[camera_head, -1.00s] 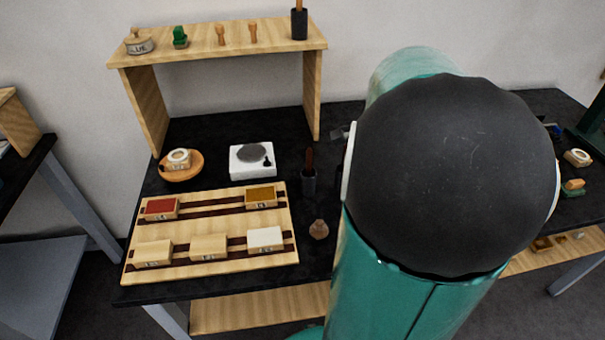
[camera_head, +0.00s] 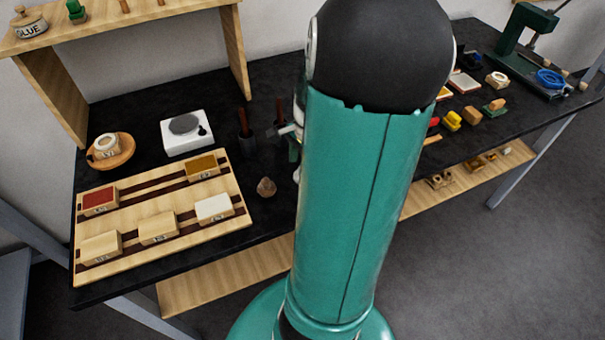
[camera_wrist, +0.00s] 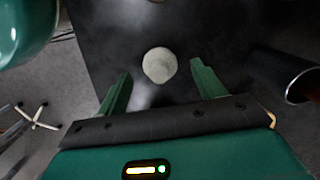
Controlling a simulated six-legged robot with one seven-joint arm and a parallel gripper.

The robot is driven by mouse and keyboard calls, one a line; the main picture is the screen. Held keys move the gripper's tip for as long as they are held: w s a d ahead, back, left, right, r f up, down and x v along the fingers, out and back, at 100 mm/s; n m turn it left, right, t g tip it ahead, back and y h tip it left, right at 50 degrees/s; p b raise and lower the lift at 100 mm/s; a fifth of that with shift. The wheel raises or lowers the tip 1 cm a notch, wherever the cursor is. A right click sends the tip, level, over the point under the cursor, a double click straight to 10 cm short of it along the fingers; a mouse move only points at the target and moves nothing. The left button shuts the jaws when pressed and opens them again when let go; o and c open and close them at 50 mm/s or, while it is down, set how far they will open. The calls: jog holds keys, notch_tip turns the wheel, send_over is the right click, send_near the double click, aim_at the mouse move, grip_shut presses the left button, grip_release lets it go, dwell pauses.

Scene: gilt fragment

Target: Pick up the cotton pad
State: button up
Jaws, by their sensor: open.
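A round, pale pad (camera_wrist: 159,65), which looks like the cotton pad, lies on the black tabletop in the wrist view. My gripper (camera_wrist: 160,88) is open, with one green finger low on each side of the picture and the pad in line with the gap, just beyond the fingertips. No contact shows. In the head view a small brownish rounded thing (camera_head: 266,187) near the table's front edge appears to be the same pad, though its colour looks different. My gripper is mostly hidden behind my arm there.
A dark cup (camera_wrist: 285,75) stands close to my right finger; in the head view this cup (camera_head: 247,147) holds a tool. A wooden board (camera_head: 165,192) with several small boxes lies to the left. A white device (camera_head: 187,135) sits behind it. The table's front edge is close.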

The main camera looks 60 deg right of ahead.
jog(key=shift+a+f, duration=0.15)
jog(key=shift+f, duration=0.8)
jog(key=c, duration=1)
jog(key=shift+c, duration=0.2)
jog(key=shift+r, duration=0.15)
jog(key=shift+r, duration=0.25)
notch_tip(320, 180, up, 2)
jog(key=shift+r, duration=0.2)
jog(key=s+d+r, duration=0.4)
jog(key=s+r, duration=0.5)
jog(key=s, duration=0.4)
jog(key=shift+s+r, duration=0.2)
jog(key=shift+r, duration=0.2)
